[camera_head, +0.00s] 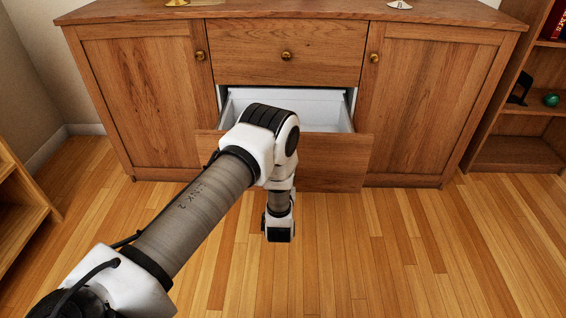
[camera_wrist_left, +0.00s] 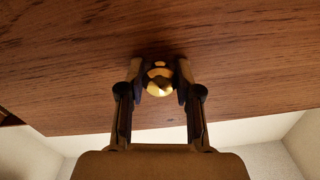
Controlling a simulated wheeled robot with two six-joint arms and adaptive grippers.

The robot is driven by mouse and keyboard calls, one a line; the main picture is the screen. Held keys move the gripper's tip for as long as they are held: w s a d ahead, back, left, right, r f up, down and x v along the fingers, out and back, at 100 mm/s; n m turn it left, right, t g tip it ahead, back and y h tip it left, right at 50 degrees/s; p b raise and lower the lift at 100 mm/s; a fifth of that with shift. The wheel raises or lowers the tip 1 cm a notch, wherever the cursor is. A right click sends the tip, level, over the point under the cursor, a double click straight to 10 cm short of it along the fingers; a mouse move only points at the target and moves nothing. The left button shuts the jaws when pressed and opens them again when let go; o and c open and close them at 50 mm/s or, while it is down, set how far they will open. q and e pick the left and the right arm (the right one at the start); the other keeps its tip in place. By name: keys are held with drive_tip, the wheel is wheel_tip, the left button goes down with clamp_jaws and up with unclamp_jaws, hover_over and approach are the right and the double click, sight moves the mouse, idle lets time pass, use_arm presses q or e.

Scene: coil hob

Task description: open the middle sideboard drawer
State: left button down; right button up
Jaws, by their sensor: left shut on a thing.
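The sideboard drawer (camera_head: 335,160) below the top drawer is pulled out, and its white inside shows behind the wooden front. My left arm crosses in front of it and hides part of the front and its knob in the head view. In the left wrist view my left gripper (camera_wrist_left: 160,77) is shut on the round brass knob (camera_wrist_left: 159,85) of a wooden drawer front (camera_wrist_left: 75,65). The gripper's fingers are hidden in the head view. My right gripper is not in view.
The top drawer (camera_head: 285,50) is closed, with cabinet doors (camera_head: 145,95) and (camera_head: 430,105) closed on both sides. A shelf unit (camera_head: 520,120) with small items stands at the right. Another wooden unit (camera_head: 20,210) is at the left edge. The floor (camera_head: 430,250) at front right is clear.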

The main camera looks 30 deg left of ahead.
use_arm(q)
drive_tip(key=shift+s+d, duration=0.2)
drive_tip(key=shift+s, duration=0.1)
drive_tip(key=c, duration=0.8)
unclamp_jaws()
drive_tip(key=shift+o, duration=0.2)
drive_tip(key=shift+s, duration=0.1)
drive_tip(key=v, duration=1.2)
drive_tip(key=shift+a, duration=0.1)
